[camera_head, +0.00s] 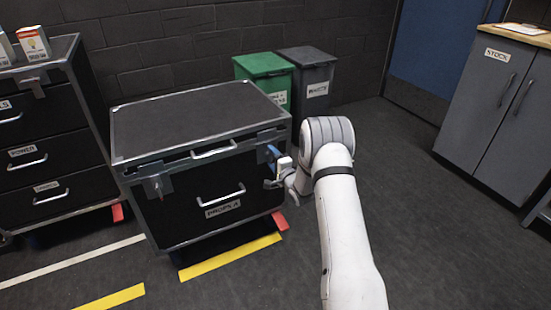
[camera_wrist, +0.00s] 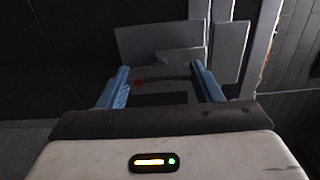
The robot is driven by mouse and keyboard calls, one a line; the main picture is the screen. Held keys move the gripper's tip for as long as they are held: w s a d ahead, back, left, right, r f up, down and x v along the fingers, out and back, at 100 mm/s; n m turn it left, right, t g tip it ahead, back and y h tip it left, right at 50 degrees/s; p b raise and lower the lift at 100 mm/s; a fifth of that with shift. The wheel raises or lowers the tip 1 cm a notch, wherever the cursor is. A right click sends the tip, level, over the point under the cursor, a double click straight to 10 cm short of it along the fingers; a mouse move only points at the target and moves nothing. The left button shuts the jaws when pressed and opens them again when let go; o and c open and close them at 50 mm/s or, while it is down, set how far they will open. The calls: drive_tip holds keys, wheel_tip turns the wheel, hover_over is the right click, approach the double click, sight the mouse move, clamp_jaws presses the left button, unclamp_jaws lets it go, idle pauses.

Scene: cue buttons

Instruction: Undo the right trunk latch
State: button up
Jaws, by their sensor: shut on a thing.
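The trunk is a black case labelled PROPS A (camera_head: 205,125) with metal edges, and its lid is down. Its left latch (camera_head: 155,187) shows on the front face. The right latch is mostly hidden behind my gripper (camera_head: 272,156) in the head view. In the wrist view the right latch (camera_wrist: 158,38) is a grey metal plate with a darker part below it and a small red spot. The blue fingers of my gripper (camera_wrist: 161,72) stand on either side of that lower part and are shut on it. The exact finger contact is dim.
A black drawer cabinet (camera_head: 35,130) stands left of the trunk. A green bin (camera_head: 262,66) and a grey bin (camera_head: 308,75) stand behind it. A grey STOCK cabinet (camera_head: 490,110) is at the right. The floor between is clear.

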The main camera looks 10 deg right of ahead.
drive_tip(key=shift+w+d+r, duration=0.1)
drive_tip(key=shift+d, duration=0.05)
drive_tip(key=o, duration=0.9)
drive_tip(key=shift+o, duration=0.2)
drive_tip(key=p+v, duration=0.2)
drive_tip(key=v, duration=0.6)
